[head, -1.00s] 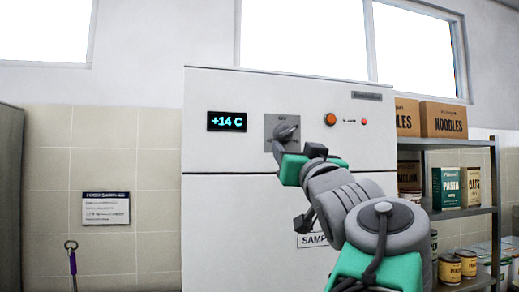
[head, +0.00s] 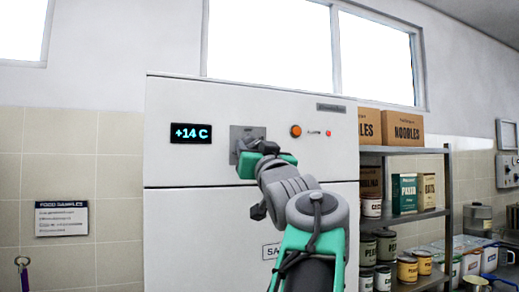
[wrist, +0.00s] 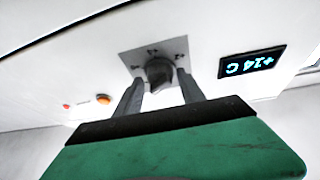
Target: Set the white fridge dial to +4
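The white fridge (head: 200,230) fills the middle of the head view. Its display (head: 191,133) reads +14 C and shows upside down in the wrist view (wrist: 252,62). The dial plate (head: 237,131) is grey and square, right of the display. In the wrist view the dark dial knob (wrist: 159,71) sits on this plate, with small marks around it. My gripper (wrist: 160,80) has its two fingers apart, one on each side of the knob; I cannot tell whether they touch it. In the head view my gripper (head: 243,150) is at the dial and hides most of the knob.
An orange lamp (head: 295,131) and a small red light (head: 328,133) are right of the dial. A shelf (head: 447,190) with boxes and cans stands right of the fridge. A notice (head: 62,218) hangs on the tiled wall at left.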

